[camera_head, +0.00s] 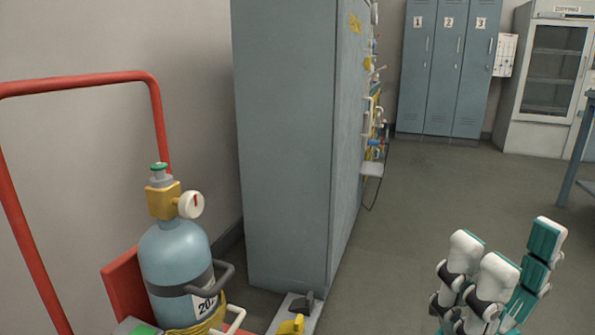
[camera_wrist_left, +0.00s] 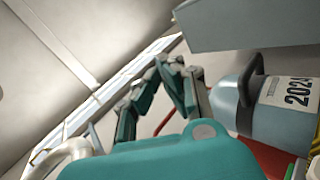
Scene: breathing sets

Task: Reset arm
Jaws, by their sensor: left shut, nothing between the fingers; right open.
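My right gripper (camera_head: 508,248) stands at the lower right of the head view, its white and teal fingers pointing up and spread apart. It is open and empty, over bare floor. My left gripper (camera_wrist_left: 168,65) shows only in the left wrist view, where its teal and grey fingers come together. It is shut with nothing held. A light-blue gas cylinder (camera_head: 172,262) with a yellow valve and a gauge stands at the left of the head view. The cylinder (camera_wrist_left: 230,104) also shows at the right of the left wrist view, apart from the fingers.
A red cart frame (camera_head: 155,115) holds the cylinder beside the wall. A tall grey-blue cabinet (camera_head: 285,150) stands in the middle, with equipment hanging on its right side. Lockers (camera_head: 432,70) and a glass-door drying cabinet (camera_head: 553,60) are at the back. The floor (camera_head: 430,195) between is clear.

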